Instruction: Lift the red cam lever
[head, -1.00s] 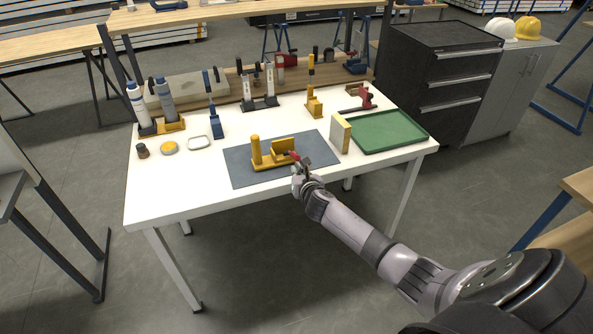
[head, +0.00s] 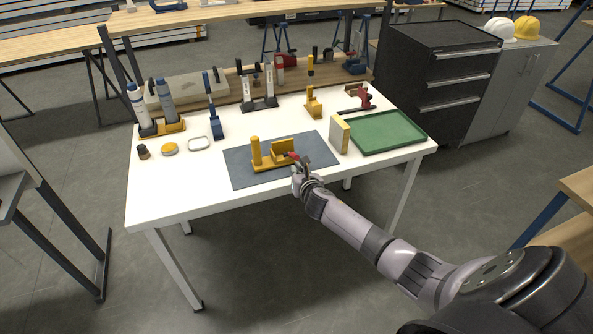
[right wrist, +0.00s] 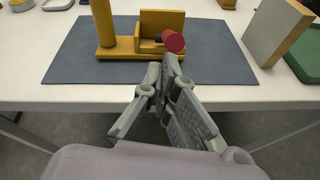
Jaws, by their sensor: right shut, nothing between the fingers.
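The red cam lever (head: 290,155) sits on a yellow fixture (head: 262,161) with an upright post and a raised block, on the blue-grey mat. In the right wrist view the lever's red round end (right wrist: 173,41) sticks out toward me on a short dark rod, in front of the yellow block (right wrist: 160,22). My right gripper (head: 299,166) is at the mat's front edge, just in front of the lever. In the right wrist view its fingertips (right wrist: 163,67) are together and empty, just below the red end in the picture. Whether they touch the lever I cannot tell. My left gripper is not in view.
A pale yellow-edged block (head: 340,135) stands right of the fixture, beside a green tray (head: 414,139). Other clamps, two grey-white bottles (head: 165,97) and small round items stand along the back and left of the white table (head: 160,196). The table's front left is clear.

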